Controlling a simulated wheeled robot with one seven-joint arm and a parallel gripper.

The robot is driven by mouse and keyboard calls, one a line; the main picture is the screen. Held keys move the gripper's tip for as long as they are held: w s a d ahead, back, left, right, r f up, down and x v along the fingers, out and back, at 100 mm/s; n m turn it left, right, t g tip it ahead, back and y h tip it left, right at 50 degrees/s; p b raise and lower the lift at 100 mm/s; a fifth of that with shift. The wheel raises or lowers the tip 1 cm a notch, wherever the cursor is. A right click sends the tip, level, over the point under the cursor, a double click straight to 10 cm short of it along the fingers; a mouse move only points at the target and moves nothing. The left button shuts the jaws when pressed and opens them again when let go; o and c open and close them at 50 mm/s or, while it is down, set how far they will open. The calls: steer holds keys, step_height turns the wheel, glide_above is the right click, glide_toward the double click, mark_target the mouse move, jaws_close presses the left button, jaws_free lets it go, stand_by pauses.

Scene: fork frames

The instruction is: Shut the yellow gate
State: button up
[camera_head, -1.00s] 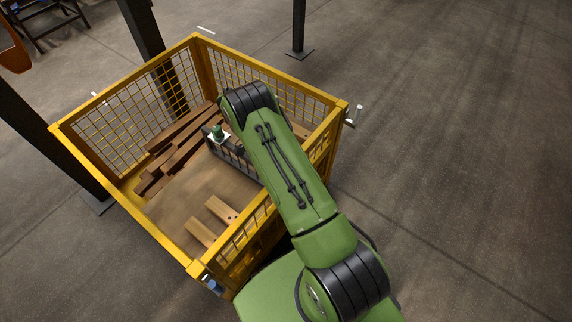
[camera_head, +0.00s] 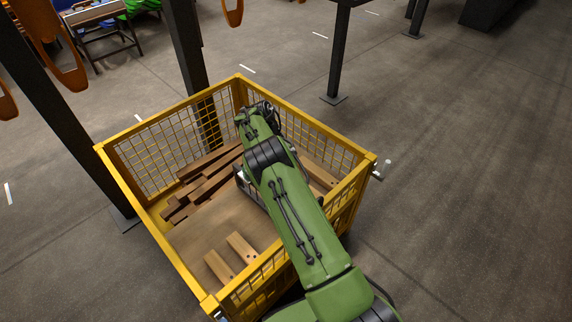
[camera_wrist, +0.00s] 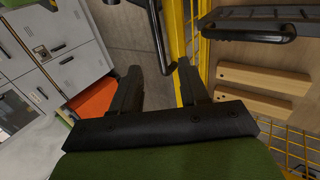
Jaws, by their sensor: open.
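The yellow mesh crate (camera_head: 170,243) stands on the floor in the head view. Its near-right mesh side (camera_head: 345,210) runs behind my green arm; I cannot tell whether this is the gate or whether it is shut. In the wrist view my gripper (camera_wrist: 158,72) is open and empty, its two black fingers apart. A dark bar (camera_wrist: 157,35) shows between and beyond the fingertips; I cannot tell if they touch. A yellow upright (camera_wrist: 190,40) is just right of it. In the head view my arm hides the gripper.
Wooden planks (camera_head: 205,180) and two short boards (camera_head: 218,266) lie in the crate. The boards also show in the wrist view (camera_wrist: 262,76), with grey lockers (camera_wrist: 68,70) at left. Dark posts (camera_head: 185,50) stand behind the crate. The floor right of it is clear.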

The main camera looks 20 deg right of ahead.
steer(key=shift+p+v, duration=0.35)
steer(key=shift+v, duration=1.65)
